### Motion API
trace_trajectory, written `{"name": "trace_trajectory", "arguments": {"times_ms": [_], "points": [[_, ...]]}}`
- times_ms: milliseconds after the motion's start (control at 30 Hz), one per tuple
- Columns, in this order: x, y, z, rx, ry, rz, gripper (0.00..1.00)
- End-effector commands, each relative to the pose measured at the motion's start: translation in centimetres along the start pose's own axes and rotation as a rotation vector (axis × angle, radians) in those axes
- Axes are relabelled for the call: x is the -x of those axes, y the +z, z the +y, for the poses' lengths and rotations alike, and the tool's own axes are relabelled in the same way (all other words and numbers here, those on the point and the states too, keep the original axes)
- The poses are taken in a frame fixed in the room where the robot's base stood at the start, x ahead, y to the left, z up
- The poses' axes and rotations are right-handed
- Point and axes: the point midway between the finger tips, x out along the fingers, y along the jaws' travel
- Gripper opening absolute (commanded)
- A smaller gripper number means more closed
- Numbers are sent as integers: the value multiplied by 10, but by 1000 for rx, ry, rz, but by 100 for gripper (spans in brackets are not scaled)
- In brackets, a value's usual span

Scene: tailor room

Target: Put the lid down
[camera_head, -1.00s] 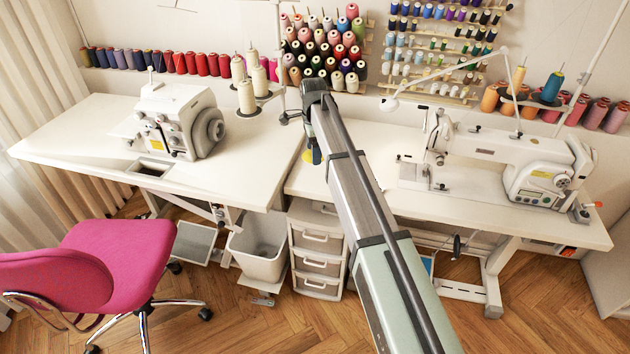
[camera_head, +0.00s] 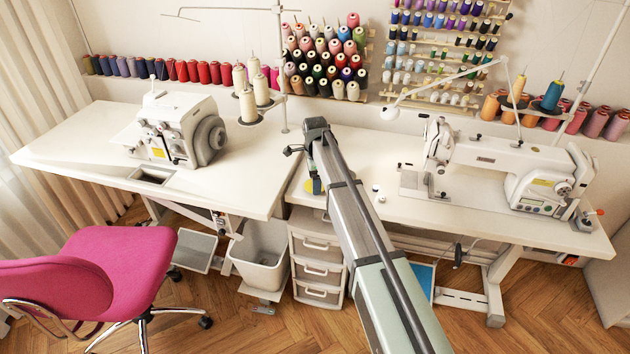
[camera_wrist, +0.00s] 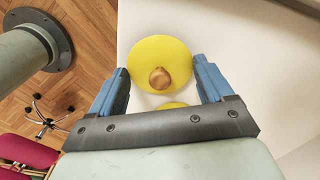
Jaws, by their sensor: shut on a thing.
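The round yellow lid (camera_wrist: 143,53), with a brown knob (camera_wrist: 160,78) at its middle, lies between my blue fingers in the wrist view. My gripper (camera_wrist: 161,68) is shut on its rim from both sides. A second yellow piece (camera_wrist: 173,105) shows just below the lid, mostly hidden by my gripper's body; I cannot tell what it is. In the head view my gripper (camera_head: 313,186) hangs low over the right white table (camera_head: 345,140) near its left front corner, with a bit of yellow at it. I cannot tell whether the lid touches the table.
Two small spool-like things (camera_head: 379,193) stand on the table right of my arm. A sewing machine (camera_head: 500,160) stands farther right, an overlock machine (camera_head: 180,130) on the left table. Thread cones (camera_head: 245,102) stand behind. White table surface beside the lid is clear in the wrist view.

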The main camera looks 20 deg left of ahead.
Motion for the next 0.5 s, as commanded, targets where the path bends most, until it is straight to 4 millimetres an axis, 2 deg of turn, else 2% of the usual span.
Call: {"name": "trace_trajectory", "arguments": {"times_ms": [400, 433, 500], "points": [[-6, 0, 0, 0, 0, 0, 51], [-6, 0, 0, 0, -1, 0, 81], [-6, 0, 0, 0, -1, 0, 88]]}}
